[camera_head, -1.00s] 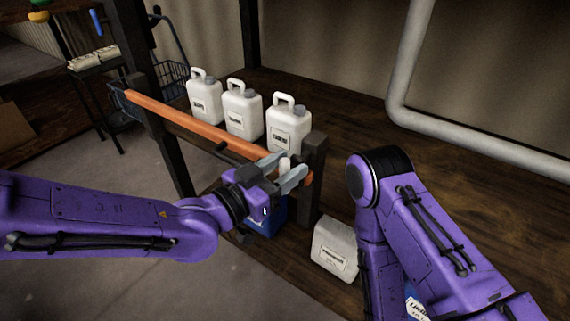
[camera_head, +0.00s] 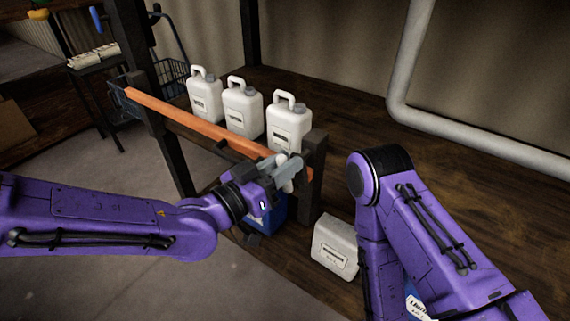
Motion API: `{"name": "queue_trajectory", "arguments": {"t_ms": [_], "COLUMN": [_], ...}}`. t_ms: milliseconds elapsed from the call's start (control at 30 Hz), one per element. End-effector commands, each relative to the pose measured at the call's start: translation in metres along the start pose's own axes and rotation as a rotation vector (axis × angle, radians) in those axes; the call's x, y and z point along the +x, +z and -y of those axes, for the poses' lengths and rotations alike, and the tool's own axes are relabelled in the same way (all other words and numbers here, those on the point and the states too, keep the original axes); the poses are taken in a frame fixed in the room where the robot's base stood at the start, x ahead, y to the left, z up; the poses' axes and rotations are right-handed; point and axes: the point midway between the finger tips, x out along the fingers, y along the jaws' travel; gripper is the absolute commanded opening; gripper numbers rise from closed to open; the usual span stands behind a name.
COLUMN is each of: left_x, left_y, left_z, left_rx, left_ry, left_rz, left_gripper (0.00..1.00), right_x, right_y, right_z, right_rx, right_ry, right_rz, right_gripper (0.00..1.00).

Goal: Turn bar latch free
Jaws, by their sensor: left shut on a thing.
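An orange bar (camera_head: 190,119) runs slantwise across the front of the shelf, from the dark post at the left to the short dark post (camera_head: 315,165) at the right. A small pale latch part (camera_head: 281,159) shows at the bar's right end. My left gripper (camera_head: 287,172) is shut on this latch part, with its grey fingers close together around it. The fingers and wrist hide most of the latch and the bar end, so how far it is turned cannot be told. My right arm stands at the right, but its gripper is not in view.
White jugs (camera_head: 243,108) stand in a row behind the bar. A blue container (camera_head: 268,214) is below my left gripper, and a pale grey jug (camera_head: 336,246) lies between the arms. A grey pipe (camera_head: 402,75) bends along the back wall. Floor at the lower left is clear.

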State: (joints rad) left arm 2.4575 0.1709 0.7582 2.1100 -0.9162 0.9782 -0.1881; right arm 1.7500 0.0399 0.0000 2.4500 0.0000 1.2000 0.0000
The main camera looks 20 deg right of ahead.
Motion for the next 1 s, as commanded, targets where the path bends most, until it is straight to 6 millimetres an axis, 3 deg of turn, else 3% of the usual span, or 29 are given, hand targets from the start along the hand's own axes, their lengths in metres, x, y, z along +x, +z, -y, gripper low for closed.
{"name": "queue_trajectory", "arguments": {"t_ms": [1000], "left_x": [-0.004], "left_y": [0.012], "left_z": [0.019], "left_rx": [-0.941], "left_ry": [-0.002], "left_rz": [-0.186], "left_gripper": [0.0], "right_x": [0.021], "right_y": [0.009], "right_z": [0.002], "right_rx": [0.0], "right_ry": [0.0], "right_rz": [0.0], "right_gripper": [0.43]}}
